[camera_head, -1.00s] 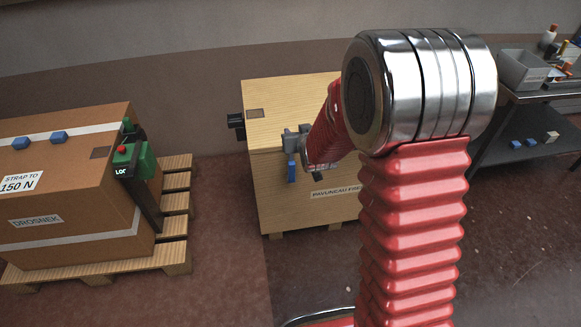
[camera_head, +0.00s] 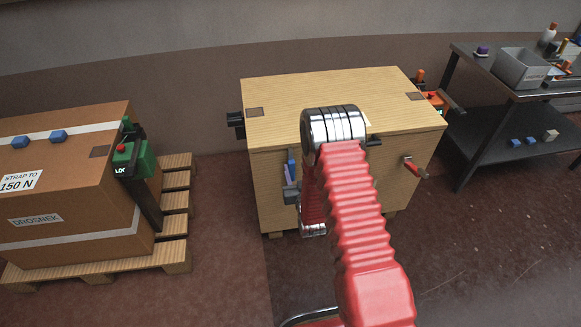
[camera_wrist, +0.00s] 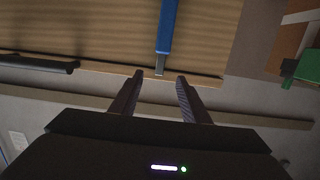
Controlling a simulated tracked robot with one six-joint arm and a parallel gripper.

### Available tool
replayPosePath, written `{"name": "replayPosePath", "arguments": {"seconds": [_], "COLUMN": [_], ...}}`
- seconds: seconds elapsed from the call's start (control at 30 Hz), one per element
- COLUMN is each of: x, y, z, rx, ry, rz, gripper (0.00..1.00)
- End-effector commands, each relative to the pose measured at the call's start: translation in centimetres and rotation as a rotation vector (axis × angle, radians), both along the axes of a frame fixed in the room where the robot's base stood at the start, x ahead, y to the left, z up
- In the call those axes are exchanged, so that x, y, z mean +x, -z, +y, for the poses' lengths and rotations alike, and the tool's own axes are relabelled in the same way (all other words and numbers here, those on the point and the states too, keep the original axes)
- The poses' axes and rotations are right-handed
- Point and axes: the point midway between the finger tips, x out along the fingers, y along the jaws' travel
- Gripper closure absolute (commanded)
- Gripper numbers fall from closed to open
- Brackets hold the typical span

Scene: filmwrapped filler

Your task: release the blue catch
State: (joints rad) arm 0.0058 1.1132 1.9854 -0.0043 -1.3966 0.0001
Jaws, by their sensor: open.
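The blue catch (camera_head: 292,166) is a narrow upright blue piece on the front face of the pale wooden crate (camera_head: 262,190), near its left side. The wrist view shows the catch (camera_wrist: 168,28) as a long blue bar with a grey metal end. My gripper (camera_wrist: 160,77) is open and empty. Its two dark fingertips sit either side of a line below the metal end, apart from the blue part. In the head view my gripper (camera_head: 291,194) is just below the catch, partly hidden by my red arm. Contact cannot be told.
A strapped brown box (camera_head: 75,190) on a pallet stands left, with a green tool (camera_head: 134,160) on its side. A red-handled piece (camera_head: 415,167) sticks out from the crate's front right. A dark metal table (camera_head: 480,140) stands right. Floor is open between box and crate.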

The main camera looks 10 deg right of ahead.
Motion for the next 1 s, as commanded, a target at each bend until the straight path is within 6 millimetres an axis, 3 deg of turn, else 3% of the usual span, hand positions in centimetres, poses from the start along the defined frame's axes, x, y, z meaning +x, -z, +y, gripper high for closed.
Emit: {"name": "replayPosePath", "arguments": {"seconds": [0.03,0.2,0.4,0.8,1.0], "x": [-0.7,-2.7,-4.6,-5.0,-4.2], "y": [1.5,4.7,6.9,7.1,7.1], "z": [0.0,0.0,0.0,0.1,0.1], "rx": [0.000,0.000,0.000,0.000,0.000], "ry": [0.000,0.000,0.000,-0.001,-0.001], "rz": [-0.011,-0.071,-0.120,-0.132,-0.134], "gripper": [0.58,0.58,0.58,0.58,0.58]}}
